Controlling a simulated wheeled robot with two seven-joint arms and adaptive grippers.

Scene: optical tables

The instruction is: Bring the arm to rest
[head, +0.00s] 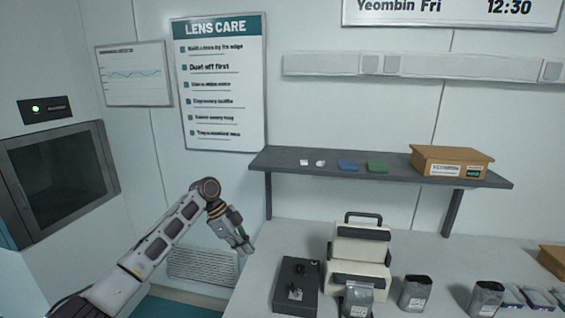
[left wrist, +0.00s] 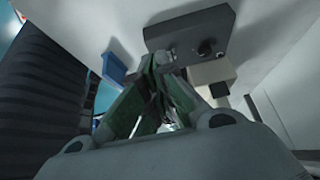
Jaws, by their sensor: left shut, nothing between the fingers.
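My left arm (head: 165,240) comes in from the lower left of the head view and bends down at its wrist. My left gripper (head: 246,248) is shut and empty, in the air just left of the table's left edge. In the left wrist view its green-sided fingers (left wrist: 155,75) meet at the tips. My right gripper does not show in either view.
A white table (head: 258,285) holds a dark box with knobs (head: 296,287), a cream case with a handle (head: 360,247) and several grey pouches (head: 415,293). A dark shelf (head: 390,170) above bears a cardboard box (head: 451,161). A dark-windowed cabinet (head: 62,175) stands left.

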